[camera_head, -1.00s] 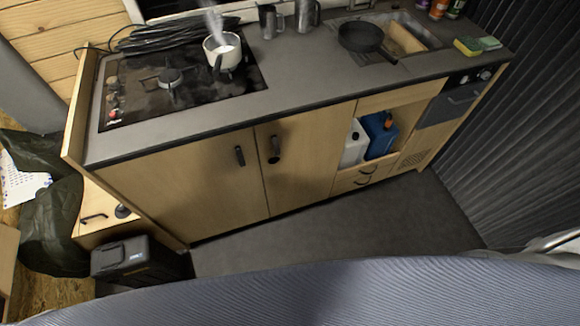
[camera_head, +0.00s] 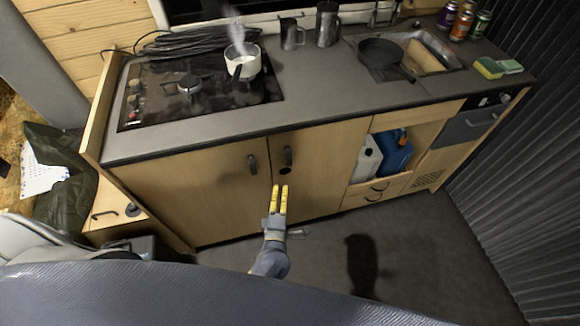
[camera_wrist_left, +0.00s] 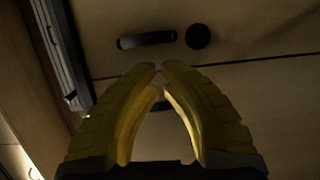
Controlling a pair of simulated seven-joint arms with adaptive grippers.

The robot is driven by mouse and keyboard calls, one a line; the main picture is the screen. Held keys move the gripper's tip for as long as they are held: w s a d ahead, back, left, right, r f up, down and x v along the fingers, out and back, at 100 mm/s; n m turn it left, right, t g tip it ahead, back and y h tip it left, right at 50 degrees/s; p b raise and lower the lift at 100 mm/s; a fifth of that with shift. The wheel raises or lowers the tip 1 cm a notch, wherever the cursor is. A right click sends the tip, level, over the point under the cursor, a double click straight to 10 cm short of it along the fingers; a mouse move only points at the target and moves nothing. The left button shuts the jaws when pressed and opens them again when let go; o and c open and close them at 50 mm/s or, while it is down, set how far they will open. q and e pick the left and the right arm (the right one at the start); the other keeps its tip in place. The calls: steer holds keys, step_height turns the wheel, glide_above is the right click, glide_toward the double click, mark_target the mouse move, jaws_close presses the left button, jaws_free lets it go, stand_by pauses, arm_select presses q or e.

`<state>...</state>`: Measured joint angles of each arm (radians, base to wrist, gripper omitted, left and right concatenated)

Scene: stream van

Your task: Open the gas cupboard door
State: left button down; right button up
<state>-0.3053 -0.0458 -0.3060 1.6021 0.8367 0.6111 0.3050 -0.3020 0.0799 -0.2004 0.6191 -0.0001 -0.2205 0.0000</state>
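Two light wood cupboard doors stand side by side under the counter, a left door (camera_head: 200,200) and a right door (camera_head: 320,165). Both look closed. I cannot tell which is the gas cupboard. Black handles, left (camera_head: 252,163) and right (camera_head: 288,156), flank the seam; a round black fitting (camera_head: 285,170) sits below the right one. A handle (camera_wrist_left: 147,40) and the round fitting (camera_wrist_left: 198,37) show in the left wrist view. My left gripper (camera_head: 280,188) points its yellow fingers at the doors, below the handles. Its fingertips are close together with nothing seen between them. My right gripper is out of view.
The counter (camera_head: 310,105) overhangs the doors and carries a hob (camera_head: 160,95), a steaming pot (camera_head: 245,62) and a pan (camera_head: 382,55). Jerrycans (camera_head: 394,155) stand in an open niche at right. The floor (camera_head: 420,240) in front is clear.

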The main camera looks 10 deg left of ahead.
mark_target(281, 161)
arm_select(q)
steer(key=shift+n+y, duration=0.3)
steer(key=shift+n, duration=0.1)
steer(key=shift+w+a, duration=0.45)
steer(key=shift+w, duration=1.15)
steer(key=shift+w+a, duration=0.4)
steer(key=shift+w, duration=1.25)
steer(key=shift+w+a, duration=0.45)
steer(key=shift+w, duration=1.15)
